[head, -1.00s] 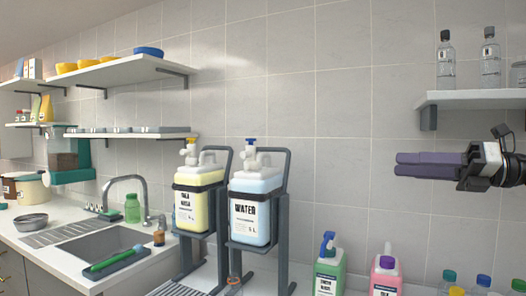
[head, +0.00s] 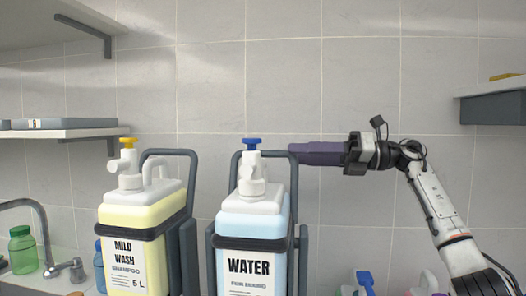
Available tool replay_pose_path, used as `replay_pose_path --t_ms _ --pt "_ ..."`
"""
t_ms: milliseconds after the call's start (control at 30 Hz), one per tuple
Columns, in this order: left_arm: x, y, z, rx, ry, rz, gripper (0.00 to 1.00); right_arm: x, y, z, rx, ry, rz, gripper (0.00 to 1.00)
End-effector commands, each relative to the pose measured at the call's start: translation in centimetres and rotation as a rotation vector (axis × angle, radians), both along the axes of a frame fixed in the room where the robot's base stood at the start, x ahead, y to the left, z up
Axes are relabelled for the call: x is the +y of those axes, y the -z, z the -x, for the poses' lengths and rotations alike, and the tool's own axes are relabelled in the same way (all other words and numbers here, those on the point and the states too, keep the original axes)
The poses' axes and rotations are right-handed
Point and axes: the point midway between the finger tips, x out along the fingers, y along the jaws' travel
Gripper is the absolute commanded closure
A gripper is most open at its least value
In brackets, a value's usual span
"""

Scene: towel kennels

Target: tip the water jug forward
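The water jug (head: 251,226) is a white and pale blue container with a blue-topped pump and a WATER label. It stands upright in a dark grey tilting cradle (head: 301,262), whose looped handle (head: 293,192) rises behind and to the right of it. My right gripper (head: 296,153) comes in from the right, its purple fingers level and pointing left. Its fingertips overlap the handle's upper right corner in the head view; I cannot tell whether they touch or grip it. The finger gap is not visible. My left gripper is out of view.
A mild wash shampoo jug (head: 140,220) stands in a similar cradle close on the left. A green bottle (head: 22,250) and a tap (head: 66,268) are at far left. Shelves (head: 490,100) flank the tiled wall. Bottle tops (head: 364,282) show at lower right.

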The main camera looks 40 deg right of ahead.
Motion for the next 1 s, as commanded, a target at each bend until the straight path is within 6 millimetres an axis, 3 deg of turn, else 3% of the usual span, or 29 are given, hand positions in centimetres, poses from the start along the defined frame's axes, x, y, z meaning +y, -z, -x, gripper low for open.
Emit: replay_pose_path --t_ms 333,767,1000 --pt "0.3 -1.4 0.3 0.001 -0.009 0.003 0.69 3.9 -0.2 -4.8 0.001 -0.003 -0.002 0.68" --pt "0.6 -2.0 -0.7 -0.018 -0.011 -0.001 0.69 4.7 0.0 -5.8 0.001 0.0 -0.001 0.68" --pt "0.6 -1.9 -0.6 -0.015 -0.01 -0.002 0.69 4.7 0.0 -5.8 0.001 0.0 -0.001 1.0"
